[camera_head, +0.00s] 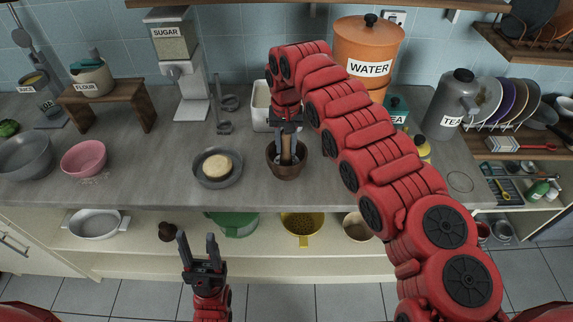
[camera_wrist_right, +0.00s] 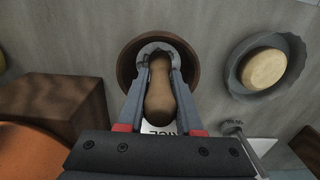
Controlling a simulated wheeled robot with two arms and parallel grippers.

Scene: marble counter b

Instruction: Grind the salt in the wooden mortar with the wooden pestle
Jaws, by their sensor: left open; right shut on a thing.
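The wooden mortar (camera_head: 276,168) is a brown bowl on the counter near the middle of the head view. In the right wrist view its round rim (camera_wrist_right: 124,66) surrounds the fingertips. My right gripper (camera_head: 287,140) reaches down from above and is shut on the wooden pestle (camera_head: 287,153). The pestle (camera_wrist_right: 160,95) points down into the mortar. Pale material, which looks like salt (camera_wrist_right: 150,48), shows at its tip; how much is there is hidden. My left gripper (camera_head: 197,246) is open and empty, in front of the counter at lower left.
A grey dish (camera_head: 206,180) with a round tan item (camera_head: 217,165) sits left of the mortar. A white container (camera_head: 261,108) and the orange WATER pot (camera_head: 369,48) stand behind it. A pink bowl (camera_head: 84,158) is farther left. The counter front between is clear.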

